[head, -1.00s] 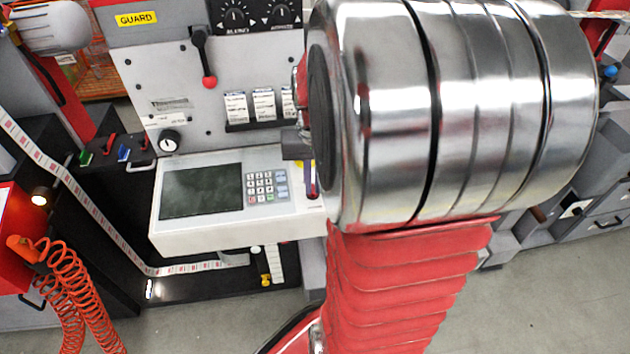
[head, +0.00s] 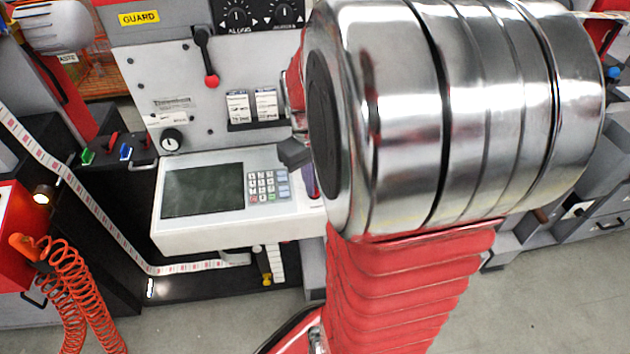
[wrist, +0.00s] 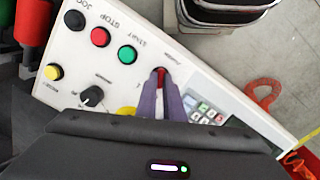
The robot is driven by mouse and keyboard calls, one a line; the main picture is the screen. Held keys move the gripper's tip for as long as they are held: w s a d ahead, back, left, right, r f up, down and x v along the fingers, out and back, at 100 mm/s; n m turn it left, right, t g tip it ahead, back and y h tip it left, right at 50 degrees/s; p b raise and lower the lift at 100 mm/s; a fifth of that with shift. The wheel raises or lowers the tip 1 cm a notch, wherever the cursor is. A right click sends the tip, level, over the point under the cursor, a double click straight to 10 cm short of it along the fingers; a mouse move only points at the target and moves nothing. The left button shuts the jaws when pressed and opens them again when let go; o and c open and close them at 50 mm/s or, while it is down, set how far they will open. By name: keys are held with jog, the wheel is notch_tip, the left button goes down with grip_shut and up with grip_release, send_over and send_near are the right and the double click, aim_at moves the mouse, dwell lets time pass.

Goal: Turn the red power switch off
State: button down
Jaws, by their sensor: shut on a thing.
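The red power switch (wrist: 161,73) is on a light control panel in the wrist view, at the tips of my gripper's purple fingers. My gripper (wrist: 161,86) is shut on it, with one finger on each side. Only a small red part shows between the fingertips; which way the switch is set cannot be told. In the head view my large metal arm joint hides the switch and most of the gripper. Only a dark part of the gripper and a bit of a purple finger (head: 311,180) show, at the right end of the console.
In the wrist view, green (wrist: 127,54), red (wrist: 100,37) and black (wrist: 74,20) buttons line the panel beside the fingers, with a black knob (wrist: 91,96) and a keypad (wrist: 208,112). In the head view a red-knobbed lever (head: 206,60) stands above the console screen (head: 202,190).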

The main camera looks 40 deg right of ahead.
jog(key=shift+s+f, duration=0.2)
jog(key=shift+s, duration=0.1)
jog(key=c, duration=1.9)
grip_release()
jog(key=shift+o, duration=0.2)
jog(key=shift+w, duration=0.1)
jog(key=shift+r, duration=0.1)
jog(key=shift+w+r, duration=0.1)
notch_tip(320, 180, up, 14)
jog(key=shift+a+f, duration=0.25)
jog(key=shift+a, duration=0.2)
jog(key=shift+w, duration=0.1)
